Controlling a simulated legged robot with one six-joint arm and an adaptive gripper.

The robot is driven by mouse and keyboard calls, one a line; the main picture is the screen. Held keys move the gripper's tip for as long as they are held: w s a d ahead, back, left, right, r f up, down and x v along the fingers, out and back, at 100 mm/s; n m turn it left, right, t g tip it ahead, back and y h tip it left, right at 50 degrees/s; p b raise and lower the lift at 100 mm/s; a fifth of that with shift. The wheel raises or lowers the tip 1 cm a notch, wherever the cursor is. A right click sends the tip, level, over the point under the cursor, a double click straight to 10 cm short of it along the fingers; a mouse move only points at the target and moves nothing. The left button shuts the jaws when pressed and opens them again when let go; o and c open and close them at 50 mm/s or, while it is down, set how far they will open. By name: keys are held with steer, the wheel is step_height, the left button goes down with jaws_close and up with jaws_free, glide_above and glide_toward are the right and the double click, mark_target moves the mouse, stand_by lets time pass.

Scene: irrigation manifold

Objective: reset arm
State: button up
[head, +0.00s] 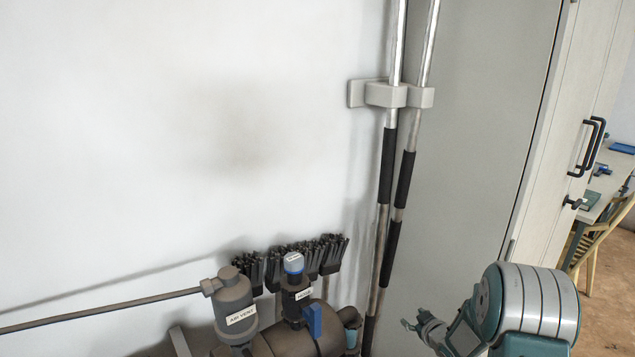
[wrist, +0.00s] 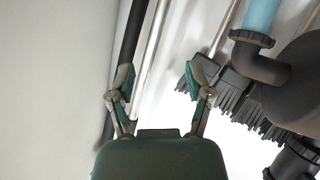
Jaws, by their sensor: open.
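My gripper (wrist: 160,85) is in the lower middle of the wrist view, its two green-tipped fingers spread apart with nothing between them. Behind the fingers are a pale wall and two upright poles. In the head view my gripper (head: 418,325) is at the lower right, partly covered by my own arm. It is in front of the cabinet side, right of the irrigation manifold (head: 300,340), and apart from it.
Metal poles (head: 387,165) hang in a wall bracket (head: 385,95). A tall cabinet (head: 480,130) with black handles stands right. The upper left wall is bare.

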steer(key=s+a+r+m+g+h, duration=0.15)
steer(key=s+r, duration=0.35)
steer(key=r, duration=0.5)
steer(key=s+a+r+m+g+h, duration=0.1)
steer(key=s+r+m+h, duration=0.15)
steer(key=s+r, duration=0.55)
steer(key=s+a+r+m+g, duration=0.1)
steer(key=s+a+r+g, duration=0.1)
steer(key=s, duration=1)
steer(key=s+a+r+m+g+y, duration=0.1)
steer(key=s+a+r, duration=0.4)
steer(key=s, duration=0.7)
steer(key=shift+s+a+r+g, duration=0.2)
steer(key=shift+s+a+g, duration=0.2)
steer(key=shift+a+g, duration=0.25)
steer(key=shift+c, duration=0.6)
